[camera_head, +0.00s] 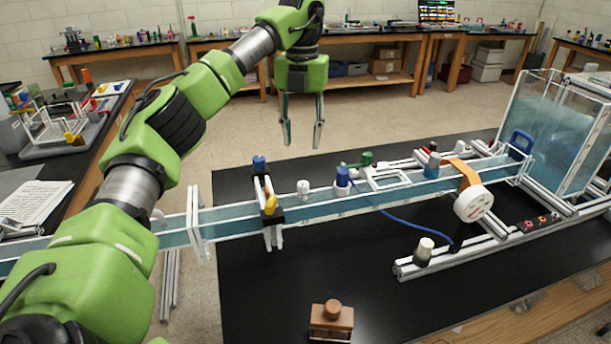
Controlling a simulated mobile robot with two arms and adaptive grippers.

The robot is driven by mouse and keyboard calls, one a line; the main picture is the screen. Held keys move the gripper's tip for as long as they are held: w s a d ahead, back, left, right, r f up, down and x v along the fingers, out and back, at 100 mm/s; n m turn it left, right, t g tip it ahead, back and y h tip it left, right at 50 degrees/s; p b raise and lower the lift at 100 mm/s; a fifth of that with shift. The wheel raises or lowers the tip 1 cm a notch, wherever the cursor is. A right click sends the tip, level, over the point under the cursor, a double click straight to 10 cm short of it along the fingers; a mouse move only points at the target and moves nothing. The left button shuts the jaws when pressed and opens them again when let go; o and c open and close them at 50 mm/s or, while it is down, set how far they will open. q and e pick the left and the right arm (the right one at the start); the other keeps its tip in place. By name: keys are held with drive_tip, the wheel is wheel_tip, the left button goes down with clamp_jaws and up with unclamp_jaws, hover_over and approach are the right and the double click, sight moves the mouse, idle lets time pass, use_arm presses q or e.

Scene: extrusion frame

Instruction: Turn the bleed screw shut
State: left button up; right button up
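A clear water channel (330,205) on an extrusion frame runs across the black bench. Several small knobs and fittings sit along it: a white knob (303,187), a blue one (342,178), a green valve-like fitting (367,159) and another blue one (259,163). I cannot tell which of them is the bleed screw, or how far any is turned. My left gripper (303,140) hangs fingers down, open and empty, above and beyond the channel, apart from it. My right gripper is not in view.
A white round gauge (473,203) on an orange bracket and a white knob on a black base (424,250) stand on the right. A brown block with a knob (332,320) is at the front. A blue tube (400,222) loops beside the channel. Bare bench (300,275) lies in front.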

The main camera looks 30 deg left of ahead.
sight(303, 184)
use_arm(q)
wheel_tip(303, 184, down, 11)
drive_tip(key=p, duration=0.2)
drive_tip(key=shift+f+p, duration=0.1)
drive_tip(key=shift+p, duration=0.25)
drive_tip(key=shift+d+f, duration=0.15)
drive_tip(key=shift+f, duration=0.65)
clamp_jaws()
